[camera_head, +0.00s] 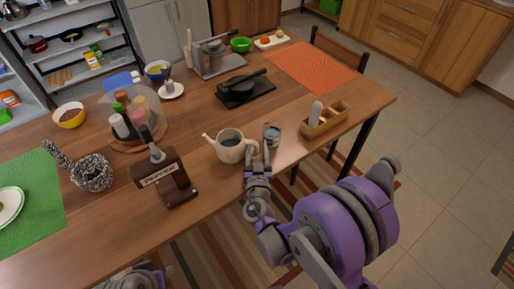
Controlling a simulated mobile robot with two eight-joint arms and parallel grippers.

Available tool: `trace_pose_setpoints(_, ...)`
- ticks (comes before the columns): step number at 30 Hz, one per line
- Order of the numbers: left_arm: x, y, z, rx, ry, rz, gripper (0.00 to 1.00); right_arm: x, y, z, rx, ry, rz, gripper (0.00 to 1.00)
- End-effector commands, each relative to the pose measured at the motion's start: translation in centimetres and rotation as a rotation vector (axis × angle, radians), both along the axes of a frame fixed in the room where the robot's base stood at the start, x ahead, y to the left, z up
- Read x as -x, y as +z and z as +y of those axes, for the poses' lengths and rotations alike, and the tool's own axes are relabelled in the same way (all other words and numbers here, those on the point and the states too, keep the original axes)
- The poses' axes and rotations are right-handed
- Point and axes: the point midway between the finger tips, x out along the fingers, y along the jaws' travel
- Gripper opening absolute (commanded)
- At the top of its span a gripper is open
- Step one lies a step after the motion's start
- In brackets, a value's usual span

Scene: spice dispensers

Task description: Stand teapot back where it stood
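The teapot (230,152) is cream-coloured and open at the top, with a dark bluish inside. It looks upright near the table's front edge, with its spout to the left. I cannot tell whether its base touches the table. My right gripper (260,158) is at the teapot's right side, by the handle, which it partly hides. The picture is too small to show whether its fingers are closed on the handle. Only a part of my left arm's end (140,278) shows at the bottom edge, and its fingers cannot be made out.
A small glass jar (272,134) stands just behind my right gripper. A wooden caddy (327,121) is to the right, a dark stand (165,181) to the left. An orange mat (311,67) is bare.

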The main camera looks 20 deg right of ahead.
Motion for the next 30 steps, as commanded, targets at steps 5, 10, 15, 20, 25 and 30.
trace_pose_setpoints(5, 0.0, 0.1, 0.0, 0.000, 0.000, 0.000, 0.44, 0.0, 0.1, 0.0, 0.000, 0.000, 0.000, 0.50)
trace_pose_setpoints(10, 0.0, 0.2, 0.0, 0.000, 0.000, -0.001, 0.44, 1.0, 0.3, 0.3, -0.002, 0.001, 0.000, 0.50)
trace_pose_setpoints(15, 0.0, 0.0, 0.0, 0.000, 0.000, 0.000, 0.44, 4.4, 0.3, 1.2, -0.002, 0.003, -0.001, 0.50)
trace_pose_setpoints(20, 0.0, -0.3, 0.0, 0.000, 0.000, 0.001, 0.44, 7.8, 0.2, 2.1, -0.002, 0.004, 0.000, 0.50)
trace_pose_setpoints(25, 0.0, -0.5, 0.0, 0.000, 0.000, 0.002, 0.44, 10.4, 0.3, 2.6, -0.001, 0.002, 0.000, 0.50)
trace_pose_setpoints(30, 0.0, -0.6, 0.0, 0.000, 0.000, 0.002, 0.44, 11.6, 0.3, 2.9, 0.000, 0.000, 0.000, 0.50)
